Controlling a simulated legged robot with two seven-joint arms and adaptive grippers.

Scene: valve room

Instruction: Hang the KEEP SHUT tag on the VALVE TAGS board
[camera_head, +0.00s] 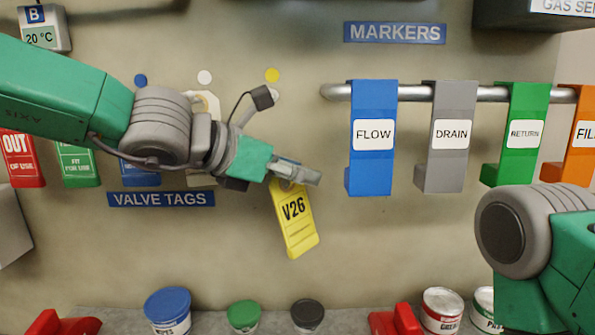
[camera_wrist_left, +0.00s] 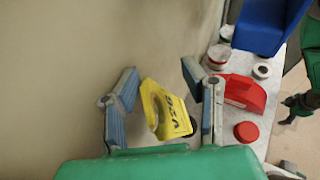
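A yellow tag reading V26 (camera_head: 297,230) is tilted at the fingertips of my left gripper (camera_head: 299,173); its smaller line is unreadable. In the left wrist view the yellow tag (camera_wrist_left: 170,112) lies between the spread fingers of my left gripper (camera_wrist_left: 163,100), with a gap on the left finger's side. Whether it touches the right finger or a peg, I cannot tell. The VALVE TAGS sign (camera_head: 161,199) is on the wall, with blue, white and yellow dots (camera_head: 272,75) above it. My left arm hides much of that board. My right gripper is out of view.
A rail (camera_head: 411,93) under the MARKERS sign (camera_head: 395,32) carries blue FLOW (camera_head: 373,165), grey DRAIN (camera_head: 446,165), green RETURN and orange markers. Red (camera_head: 20,170) and green tags hang at left. Tubs, including a blue-lidded one (camera_head: 167,305), and red objects stand on the ledge below.

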